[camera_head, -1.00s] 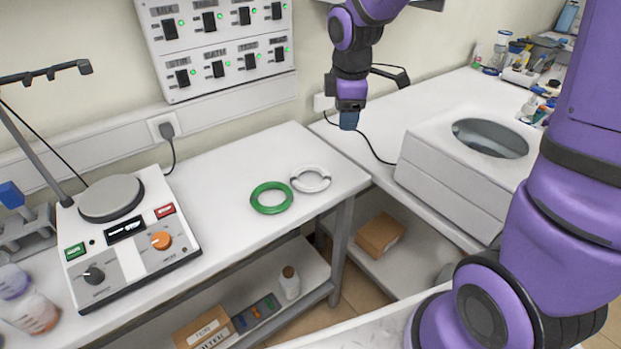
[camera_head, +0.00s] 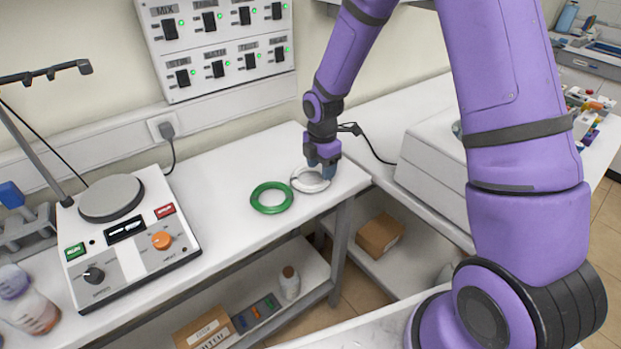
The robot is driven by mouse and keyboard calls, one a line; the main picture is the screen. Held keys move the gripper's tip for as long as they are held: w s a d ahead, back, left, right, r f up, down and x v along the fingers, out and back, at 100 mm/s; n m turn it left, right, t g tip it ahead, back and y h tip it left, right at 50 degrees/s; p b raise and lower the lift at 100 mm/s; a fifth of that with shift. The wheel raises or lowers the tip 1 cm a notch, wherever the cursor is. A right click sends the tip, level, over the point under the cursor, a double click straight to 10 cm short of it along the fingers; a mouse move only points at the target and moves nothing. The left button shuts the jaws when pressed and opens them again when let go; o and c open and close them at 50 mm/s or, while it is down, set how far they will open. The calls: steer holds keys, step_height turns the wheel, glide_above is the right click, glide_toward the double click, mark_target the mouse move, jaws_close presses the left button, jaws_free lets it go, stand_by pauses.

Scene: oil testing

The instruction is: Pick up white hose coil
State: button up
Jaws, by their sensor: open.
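The white hose coil (camera_head: 298,184) lies flat on the white table near its right end, just right of the green hose coil (camera_head: 271,209). My gripper (camera_head: 328,172) points down over the right-rear part of the white coil and hides that part of it. The gripper is open, with its blue fingertips low at the ring. I cannot tell whether the fingers straddle the ring or touch it.
A hotplate stirrer (camera_head: 130,235) with knobs stands on the left of the table (camera_head: 215,170). A switch panel (camera_head: 215,45) is on the wall behind. A large white box (camera_head: 430,180) stands on the right bench. The table's middle is clear.

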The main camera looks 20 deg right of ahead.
mark_target(320, 184)
steer(key=shift+f, duration=3.05)
steer(key=c, duration=1)
steer(key=shift+r, duration=0.1)
steer(key=shift+r, duration=0.7)
step_height(320, 184, up, 2)
steer(key=shift+r, duration=0.1)
steer(key=s+r, duration=0.1)
steer(key=s, duration=1.5)
steer(key=shift+r, duration=0.15)
